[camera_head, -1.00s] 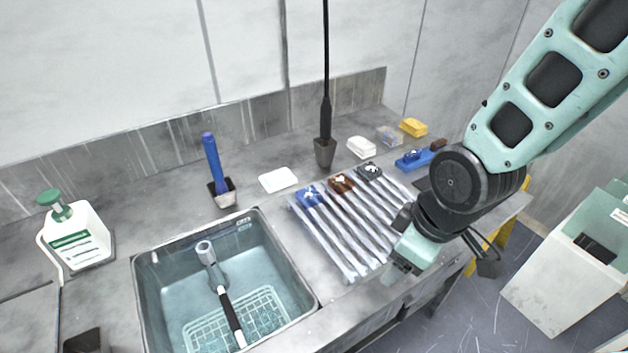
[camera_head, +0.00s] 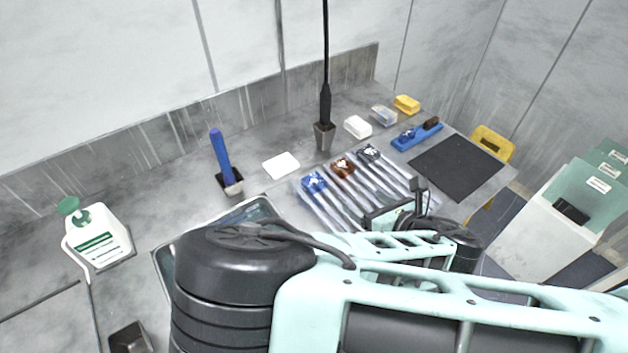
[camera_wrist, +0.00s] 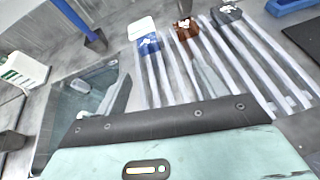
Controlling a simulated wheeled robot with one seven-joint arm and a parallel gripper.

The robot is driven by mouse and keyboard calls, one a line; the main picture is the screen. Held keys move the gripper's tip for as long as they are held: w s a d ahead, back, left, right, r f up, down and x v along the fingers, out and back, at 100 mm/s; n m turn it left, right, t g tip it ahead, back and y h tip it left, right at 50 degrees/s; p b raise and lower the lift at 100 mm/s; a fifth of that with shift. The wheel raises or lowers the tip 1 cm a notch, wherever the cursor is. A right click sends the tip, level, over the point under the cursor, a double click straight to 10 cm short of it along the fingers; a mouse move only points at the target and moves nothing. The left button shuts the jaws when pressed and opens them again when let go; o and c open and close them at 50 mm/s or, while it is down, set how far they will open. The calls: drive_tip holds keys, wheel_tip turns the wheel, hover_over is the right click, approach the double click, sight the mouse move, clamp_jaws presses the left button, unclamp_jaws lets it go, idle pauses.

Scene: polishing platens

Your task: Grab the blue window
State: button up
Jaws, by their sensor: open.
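A blue piece with a white mark (camera_head: 314,182) sits at the back left end of a pale ribbed rack (camera_head: 338,209). It is the likeliest match for the blue window, though its outline is too small to tell clearly. It also shows in the wrist view (camera_wrist: 149,43), upper left of centre. My gripper (camera_head: 392,213) is over the front right of the rack, apart from the blue piece and holding nothing that I can see. Its fingertips are not clearly visible. In the wrist view its dark-edged housing covers the bottom.
A brown piece (camera_head: 343,167) and a black piece (camera_head: 369,153) sit right of the blue one. A sink (camera_wrist: 88,95) lies left of the rack, partly hidden by my arm in the head view.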

drive_tip(key=shift+s+a+r+n+y, duration=0.15)
drive_tip(key=shift+s+a+n+y, duration=0.15)
drive_tip(key=shift+a+n, duration=0.35)
drive_tip(key=shift+a+n+b, duration=0.1)
drive_tip(key=shift+n+b, duration=0.2)
drive_tip(key=shift+n, duration=0.05)
drive_tip(key=b+x, duration=0.1)
drive_tip(key=b, duration=0.1)
drive_tip(key=b+x, duration=0.1)
drive_tip(key=b, duration=0.1)
drive_tip(key=shift+w+a+f+b, duration=0.1)
drive_tip(key=shift+w+f+b, duration=0.1)
drive_tip(key=shift+f+b, duration=0.15)
approach(315, 181)
drive_tip(key=w, duration=0.1)
drive_tip(key=w+a+p, duration=0.1)
drive_tip(key=shift+w+f, duration=0.1)
drive_tip(key=shift+w, duration=0.25)
drive_tip(key=shift+s+f+p+x, duration=0.15)
drive_tip(key=shift+p+x, duration=0.2)
drive_tip(key=shift+x, duration=0.65)
drive_tip(key=shift+s+f+p+x, duration=0.15)
drive_tip(key=shift+p+x, duration=0.25)
drive_tip(key=shift+x, duration=0.65)
drive_tip(key=shift+f+p+x, duration=0.15)
drive_tip(key=shift+p+x, duration=0.2)
drive_tip(key=shift+x, duration=0.65)
drive_tip(key=shift+a, duration=0.15)
drive_tip(key=c, duration=1.1)
